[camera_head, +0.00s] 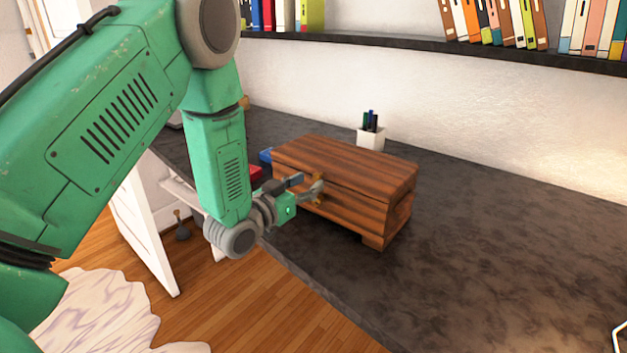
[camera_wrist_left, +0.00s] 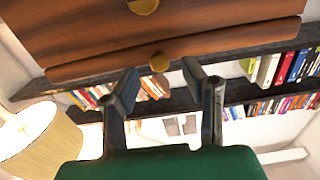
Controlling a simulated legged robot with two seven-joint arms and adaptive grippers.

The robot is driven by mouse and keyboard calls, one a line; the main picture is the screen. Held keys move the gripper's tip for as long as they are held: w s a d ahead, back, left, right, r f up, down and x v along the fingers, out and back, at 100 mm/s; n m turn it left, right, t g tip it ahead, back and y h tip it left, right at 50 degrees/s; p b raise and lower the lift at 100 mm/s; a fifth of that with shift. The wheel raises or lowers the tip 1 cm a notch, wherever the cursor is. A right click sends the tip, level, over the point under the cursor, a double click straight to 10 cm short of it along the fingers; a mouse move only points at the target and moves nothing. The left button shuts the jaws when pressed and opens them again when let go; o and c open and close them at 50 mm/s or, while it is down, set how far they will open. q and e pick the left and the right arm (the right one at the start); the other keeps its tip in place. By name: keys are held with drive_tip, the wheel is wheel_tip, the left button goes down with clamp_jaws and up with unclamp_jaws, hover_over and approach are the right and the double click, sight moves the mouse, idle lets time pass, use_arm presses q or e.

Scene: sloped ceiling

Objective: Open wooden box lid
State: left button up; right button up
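The wooden box (camera_head: 350,173), brown with striped grain, stands on the dark countertop with its lid (camera_head: 350,160) closed. Its front faces my left arm. In the left wrist view, the box (camera_wrist_left: 215,30) fills the top, with one brass knob (camera_wrist_left: 159,62) near a seam and another brass piece (camera_wrist_left: 143,5) at the top edge. My left gripper (camera_head: 306,186) is at the front of the box, partly covering it. In the wrist view, its two fingers (camera_wrist_left: 162,80) are apart, with the knob just beyond and between the tips; contact cannot be told. My right gripper is out of view.
A white pen holder (camera_head: 371,138) stands behind the box. Red (camera_head: 256,174) and blue (camera_head: 265,156) items lie left of it, partly behind my arm. The dark countertop (camera_head: 500,250) is clear on the right. A book shelf (camera_head: 400,43) runs above.

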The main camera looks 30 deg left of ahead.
use_arm(q)
drive_tip(key=shift+w+d, duration=0.1)
drive_tip(key=shift+w, duration=1.1)
clamp_jaws()
